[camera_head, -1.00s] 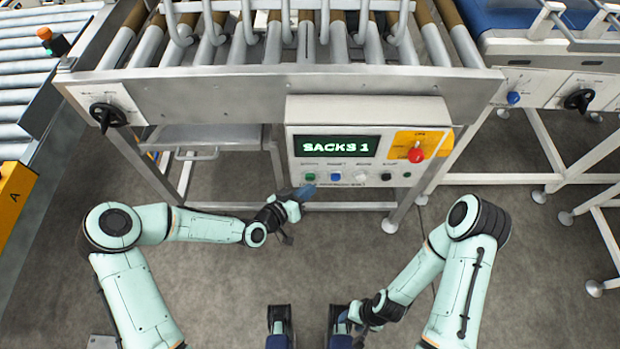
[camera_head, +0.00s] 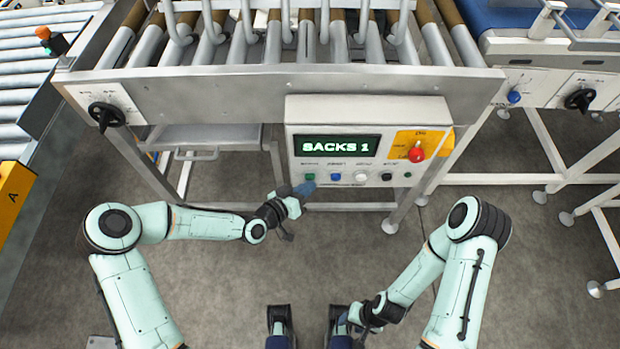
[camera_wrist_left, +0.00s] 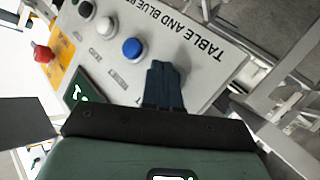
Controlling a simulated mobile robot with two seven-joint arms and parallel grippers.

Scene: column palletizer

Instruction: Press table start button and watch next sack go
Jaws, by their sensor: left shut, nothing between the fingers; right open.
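The control panel (camera_head: 440,112) hangs on the roller table's front, and its display (camera_head: 336,146) reads "SACKS 1". A row under the display holds a green button (camera_head: 309,177), a blue button (camera_head: 336,177), a white button (camera_head: 361,177) and a black button (camera_head: 386,177). My left gripper (camera_head: 304,189) is shut and empty, its tips close at the green button; contact cannot be told. In the left wrist view its fingers (camera_wrist_left: 163,85) stand against the panel beside the blue button (camera_wrist_left: 132,47) and hide the green one. My right gripper (camera_head: 345,324) is low and open, away from the panel.
A red stop knob (camera_head: 417,155) on a yellow plate sits at the panel's right. The roller table (camera_head: 250,92) spans the top. A roller conveyor (camera_head: 25,75) stands at left and a blue belt (camera_head: 530,15) at upper right. The floor before the panel is open.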

